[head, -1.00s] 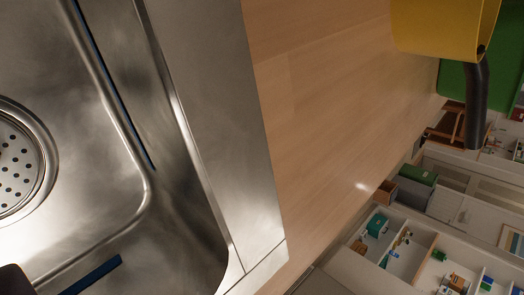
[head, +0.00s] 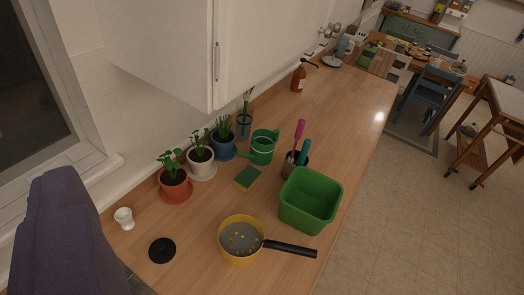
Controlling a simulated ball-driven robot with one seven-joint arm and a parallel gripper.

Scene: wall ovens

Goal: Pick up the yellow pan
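The yellow pan (head: 238,254) stands upright on the wooden counter, low in the middle of the view. It is a deep round pan, and small yellow bits lie on its grey inside. Its black handle (head: 291,248) points right, towards the counter's front edge. The pan is just in front of the green tub (head: 310,201). My gripper is not in view, so I cannot see whether it is open or shut.
A black disc (head: 162,250) and a white cup (head: 124,218) are left of the pan. Potted plants (head: 174,182), a sponge (head: 247,177) and a green watering can (head: 263,147) stand behind. A white cupboard (head: 180,50) overhangs the counter. Open floor (head: 410,230) is at right.

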